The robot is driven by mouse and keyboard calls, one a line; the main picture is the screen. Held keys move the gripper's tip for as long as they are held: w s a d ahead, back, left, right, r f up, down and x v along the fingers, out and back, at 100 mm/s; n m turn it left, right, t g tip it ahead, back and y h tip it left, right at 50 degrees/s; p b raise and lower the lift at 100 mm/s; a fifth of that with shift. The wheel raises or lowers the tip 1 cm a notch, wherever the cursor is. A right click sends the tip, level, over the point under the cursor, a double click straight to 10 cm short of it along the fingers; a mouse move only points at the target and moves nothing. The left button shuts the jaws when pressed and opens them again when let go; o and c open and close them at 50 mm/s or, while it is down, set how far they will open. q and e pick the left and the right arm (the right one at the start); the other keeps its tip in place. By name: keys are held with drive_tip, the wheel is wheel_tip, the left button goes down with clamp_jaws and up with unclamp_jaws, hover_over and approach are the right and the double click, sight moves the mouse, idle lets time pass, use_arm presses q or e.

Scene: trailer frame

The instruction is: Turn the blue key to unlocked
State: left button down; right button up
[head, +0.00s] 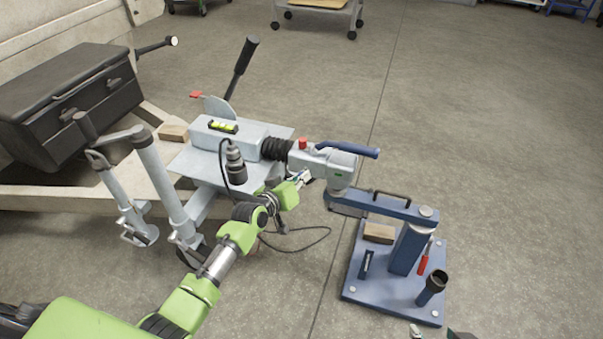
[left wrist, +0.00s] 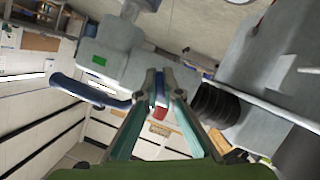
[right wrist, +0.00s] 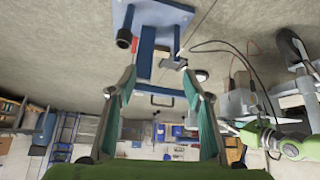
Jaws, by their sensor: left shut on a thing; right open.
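The trailer's coupling head (head: 342,160) is grey, with a long blue handle (head: 355,150) and a small green mark. My left gripper (head: 305,176) is beside the coupling's near side. In the left wrist view its fingertips are closed on the small blue key (left wrist: 159,88), against the coupling body (left wrist: 120,65). The key is mostly hidden between the fingers, so its turn angle cannot be told. In the head view I cannot make the key out. My right gripper (right wrist: 150,88) is open and empty, and only its fingertips show at the head view's bottom edge.
A red part (head: 302,144) sits on top by the black bellows (head: 275,148). A blue stand (head: 395,292) with a swing arm, wooden block, red-handled tool and black cup is at right. A cable hangs below the drawbar. Open floor lies beyond.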

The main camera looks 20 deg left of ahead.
use_arm(q)
drive_tip(key=shift+w+r+m+p, duration=0.1)
drive_tip(key=shift+r+m+p, duration=0.2)
drive_tip(key=shift+p, duration=0.45)
drive_tip(key=shift+m+y+p, duration=0.4)
drive_tip(key=shift+p, duration=0.3)
use_arm(e)
drive_tip(key=s+d+g, duration=0.2)
drive_tip(key=s+g, duration=0.2)
drive_tip(key=s, duration=0.4)
use_arm(q)
drive_tip(key=m+y+p, duration=0.1)
drive_tip(key=m+p, duration=0.1)
drive_tip(key=p, duration=0.1)
drive_tip(key=shift+f, duration=0.1)
drive_tip(key=shift+y+p, duration=0.3)
drive_tip(key=shift+y, duration=0.1)
use_arm(e)
drive_tip(key=s+d+x, duration=0.1)
drive_tip(key=s+x, duration=0.1)
drive_tip(key=x, duration=1.1)
drive_tip(key=shift+f+h, duration=0.4)
drive_tip(key=shift+f, duration=0.1)
use_arm(q)
drive_tip(key=c, duration=2.2)
unclamp_jaws()
drive_tip(key=shift+f, duration=0.1)
